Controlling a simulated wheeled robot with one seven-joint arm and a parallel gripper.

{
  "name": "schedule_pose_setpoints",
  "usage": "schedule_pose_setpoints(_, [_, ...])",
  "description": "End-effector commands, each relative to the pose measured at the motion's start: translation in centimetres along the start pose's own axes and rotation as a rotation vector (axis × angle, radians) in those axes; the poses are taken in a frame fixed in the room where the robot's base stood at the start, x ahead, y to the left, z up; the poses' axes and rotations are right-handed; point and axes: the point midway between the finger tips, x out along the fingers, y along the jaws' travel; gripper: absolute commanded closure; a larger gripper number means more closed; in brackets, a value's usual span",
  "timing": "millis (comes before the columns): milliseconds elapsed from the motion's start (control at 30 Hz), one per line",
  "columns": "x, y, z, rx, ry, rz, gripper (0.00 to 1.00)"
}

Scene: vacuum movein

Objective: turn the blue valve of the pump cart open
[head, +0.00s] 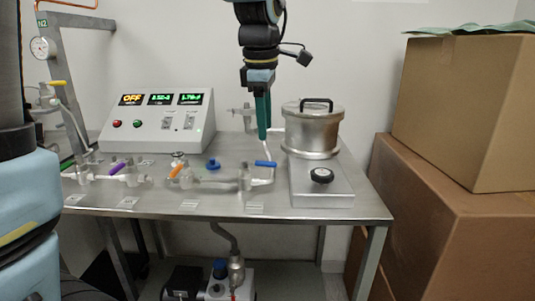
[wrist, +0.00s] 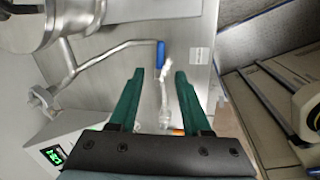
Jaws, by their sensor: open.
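The valve with the blue lever handle (head: 265,163) sits on the steel pipework near the front right of the metal bench. In the wrist view the blue handle (wrist: 160,53) lies just beyond the fingertips, roughly in line with the gap between them. My gripper (head: 264,137) points down above the valve, with its green fingers near the pipe behind the handle. In the wrist view my gripper (wrist: 160,73) is open, with nothing held between its fingers. I cannot tell the exact height gap to the handle.
An orange-handled valve (head: 175,171) and a purple-handled valve (head: 117,168) stand to the left. A control box (head: 157,121) with lit displays is behind them. A steel chamber (head: 313,128) is close on the right. Cardboard boxes (head: 468,108) stand beyond the bench's right edge.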

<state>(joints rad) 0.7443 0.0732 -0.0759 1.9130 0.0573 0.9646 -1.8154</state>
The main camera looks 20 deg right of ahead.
Motion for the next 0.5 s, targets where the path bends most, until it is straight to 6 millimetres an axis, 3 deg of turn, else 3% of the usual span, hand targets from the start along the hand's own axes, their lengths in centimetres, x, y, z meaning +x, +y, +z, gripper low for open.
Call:
schedule_pose_setpoints(300, [5.9, -0.1, -0.1, 0.001, 0.001, -0.004, 0.52])
schedule_pose_setpoints(500, [8.1, 0.0, -0.1, 0.001, 0.001, -0.001, 0.52])
